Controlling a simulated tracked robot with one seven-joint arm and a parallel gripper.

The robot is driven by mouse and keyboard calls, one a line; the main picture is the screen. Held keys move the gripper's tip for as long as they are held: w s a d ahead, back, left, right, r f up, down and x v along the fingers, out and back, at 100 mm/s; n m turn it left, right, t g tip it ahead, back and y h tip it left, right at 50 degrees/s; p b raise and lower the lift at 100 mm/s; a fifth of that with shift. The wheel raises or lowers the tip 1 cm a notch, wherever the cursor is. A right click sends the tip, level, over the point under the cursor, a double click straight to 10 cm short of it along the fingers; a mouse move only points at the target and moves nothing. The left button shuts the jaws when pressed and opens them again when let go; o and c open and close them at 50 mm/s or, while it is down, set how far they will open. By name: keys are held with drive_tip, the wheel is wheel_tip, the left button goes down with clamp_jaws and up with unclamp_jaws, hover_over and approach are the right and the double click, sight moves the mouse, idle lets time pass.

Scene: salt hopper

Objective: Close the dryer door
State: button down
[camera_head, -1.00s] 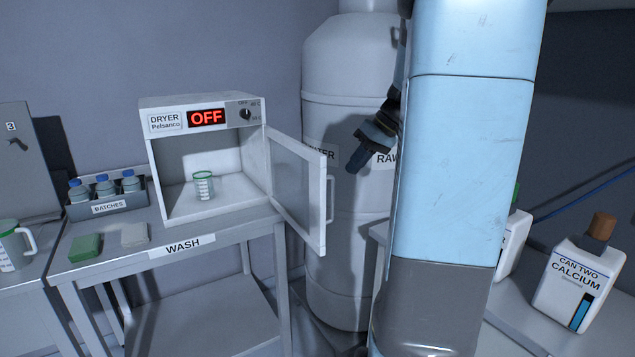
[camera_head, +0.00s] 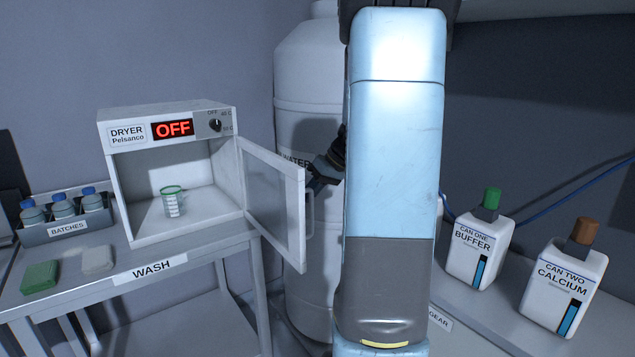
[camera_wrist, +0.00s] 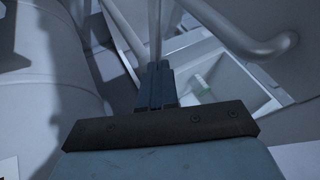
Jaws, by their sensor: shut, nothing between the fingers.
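The white dryer (camera_head: 125,175) stands on the wash table, its display reading OFF. Its door (camera_head: 273,200), with a grey window, is hinged at the right and swung wide open toward me. The door's bar handle (camera_head: 310,212) is on its outer face near the free edge. My gripper (camera_head: 318,178) is shut and empty, just right of the door's free edge and near the handle. I cannot tell whether it touches the door. In the wrist view my shut fingers (camera_wrist: 158,70) point toward the door area. A green-rimmed beaker (camera_head: 173,203) stands inside the dryer.
A batches rack (camera_head: 68,229) with blue-capped bottles stands left of the dryer, with a green sponge (camera_head: 39,277) and a pale block (camera_head: 97,259) in front. A large tank (camera_head: 300,80) is behind the door. Two cans, buffer (camera_head: 480,250) and calcium (camera_head: 565,285), stand at right.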

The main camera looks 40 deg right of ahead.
sight(274, 196)
drive_tip(key=shift+w+a+f, duration=0.1)
drive_tip(key=shift+a+f, duration=0.1)
drive_tip(key=shift+a, duration=0.95)
drive_tip(key=shift+w+a+f, duration=0.1)
drive_tip(key=shift+a+f, duration=0.1)
drive_tip(key=shift+a, duration=0.9)
drive_tip(key=shift+a, duration=0.1)
